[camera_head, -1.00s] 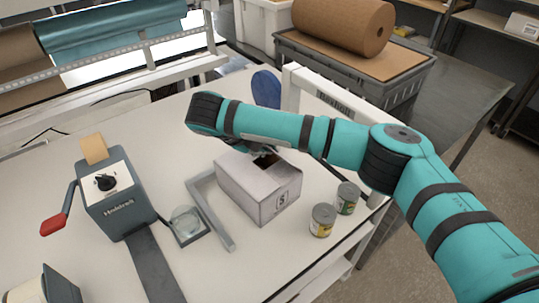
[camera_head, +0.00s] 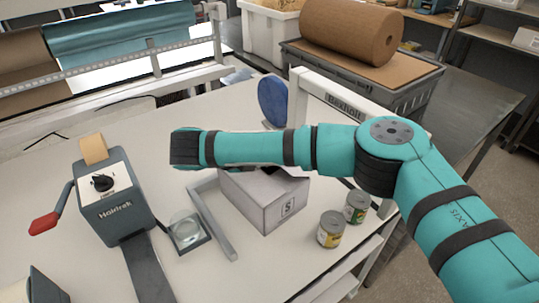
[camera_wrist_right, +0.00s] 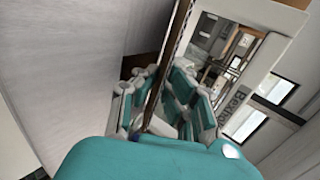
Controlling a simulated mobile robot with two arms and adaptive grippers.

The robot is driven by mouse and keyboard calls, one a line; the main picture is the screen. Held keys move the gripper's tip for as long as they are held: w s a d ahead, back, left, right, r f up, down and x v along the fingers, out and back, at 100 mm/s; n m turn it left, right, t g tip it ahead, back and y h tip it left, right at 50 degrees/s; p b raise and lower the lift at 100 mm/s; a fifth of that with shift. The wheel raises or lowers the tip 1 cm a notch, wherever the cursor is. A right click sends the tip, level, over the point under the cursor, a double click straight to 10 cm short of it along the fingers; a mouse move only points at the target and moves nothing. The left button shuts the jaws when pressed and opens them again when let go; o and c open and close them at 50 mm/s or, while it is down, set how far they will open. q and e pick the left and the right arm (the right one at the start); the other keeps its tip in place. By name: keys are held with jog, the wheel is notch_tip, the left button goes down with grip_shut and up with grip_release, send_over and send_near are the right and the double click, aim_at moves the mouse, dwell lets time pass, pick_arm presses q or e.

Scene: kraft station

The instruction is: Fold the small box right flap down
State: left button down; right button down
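The small box (camera_head: 262,207) is pale grey with an "S" label and stands on the white table in the head view. My right arm passes over its top, so most of its top and flaps are hidden. In the right wrist view, a pale box panel (camera_wrist_right: 70,60) fills the left side, and a thin brown cardboard edge (camera_wrist_right: 178,28) runs down between the fingers of my right gripper (camera_wrist_right: 160,85). The fingers lie on either side of this edge; I cannot tell whether they press on it. My left gripper is not in view.
Two cans (camera_head: 331,229) (camera_head: 356,206) stand right of the box. An angled grey bracket (camera_head: 214,222) lies along its left side. A tape dispenser (camera_head: 112,205) and a glass dish (camera_head: 186,229) are further left. A blue disc (camera_head: 273,101) and white frame (camera_head: 345,110) stand behind.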

jog(key=c, duration=1.5)
grip_release()
jog(key=shift+c, duration=0.2)
jog(key=v, duration=1.2)
